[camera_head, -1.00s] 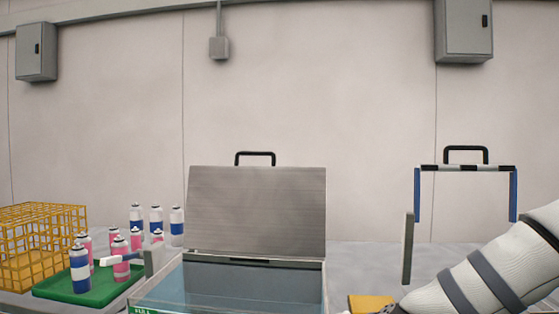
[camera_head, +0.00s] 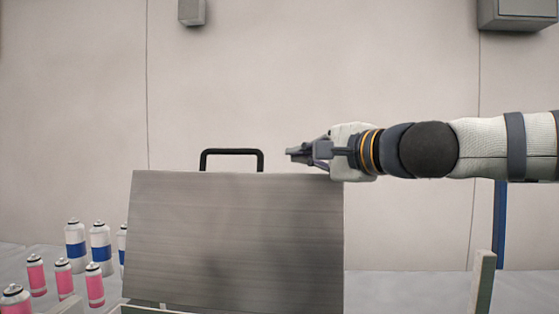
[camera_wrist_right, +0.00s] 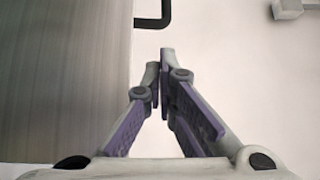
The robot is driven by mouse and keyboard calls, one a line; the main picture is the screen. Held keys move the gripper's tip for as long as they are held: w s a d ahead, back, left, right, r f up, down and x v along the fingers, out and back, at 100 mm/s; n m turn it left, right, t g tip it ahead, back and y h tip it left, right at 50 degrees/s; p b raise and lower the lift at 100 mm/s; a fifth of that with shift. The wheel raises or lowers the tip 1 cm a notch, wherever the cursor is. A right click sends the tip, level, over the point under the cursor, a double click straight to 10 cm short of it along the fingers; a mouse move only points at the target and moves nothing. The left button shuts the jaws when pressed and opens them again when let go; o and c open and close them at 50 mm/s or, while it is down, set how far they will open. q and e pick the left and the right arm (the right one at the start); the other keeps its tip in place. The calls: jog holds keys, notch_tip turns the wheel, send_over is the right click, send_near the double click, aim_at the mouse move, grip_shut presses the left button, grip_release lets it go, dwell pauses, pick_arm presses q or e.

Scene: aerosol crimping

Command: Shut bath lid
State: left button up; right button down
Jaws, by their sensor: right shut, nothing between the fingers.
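The bath lid (camera_head: 235,240) is a grey brushed-metal panel standing raised, with a black handle (camera_head: 232,152) on its top edge. My right gripper (camera_head: 290,152) is shut and empty. In the head view it is right of the handle, at about its height, over the lid's upper right corner. In the right wrist view the closed fingertips (camera_wrist_right: 161,60) point toward the handle (camera_wrist_right: 152,23), with the lid (camera_wrist_right: 65,80) at the left; no contact shows. The bath is almost wholly hidden behind the picture's bottom edge. My left gripper is out of view.
Pink-banded cans (camera_head: 63,279) and blue-banded cans (camera_head: 75,240) stand left of the lid. A blue post (camera_head: 500,225) and a pale upright bar (camera_head: 483,283) stand at the right. A plain wall with grey boxes (camera_head: 192,11) is behind.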

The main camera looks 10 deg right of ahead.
jog(key=x, duration=0.7)
jog(key=shift+w+f+b, duration=0.3)
jog(key=shift+f, duration=0.05)
